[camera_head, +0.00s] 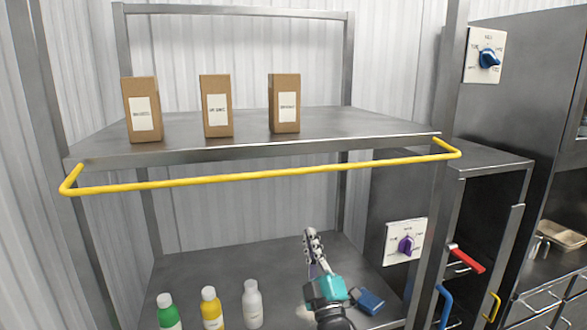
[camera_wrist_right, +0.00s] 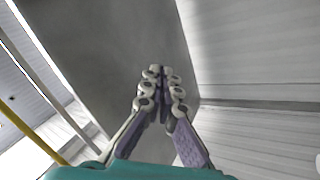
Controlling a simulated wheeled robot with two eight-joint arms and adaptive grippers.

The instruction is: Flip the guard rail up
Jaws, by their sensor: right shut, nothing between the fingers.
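The yellow guard rail (camera_head: 255,178) runs along the front of the upper metal shelf (camera_head: 360,125). It hangs a little below the shelf's front edge, with a bent end at each side. My right gripper (camera_head: 309,234) is shut and empty, below the rail and right of its middle, over the lower shelf, apart from the rail. In the right wrist view its fingers (camera_wrist_right: 161,72) are together, and a yellow bar (camera_wrist_right: 30,135) shows at the left edge. My left gripper is not in view.
Several brown boxes, one at the left (camera_head: 142,110), stand on the upper shelf.

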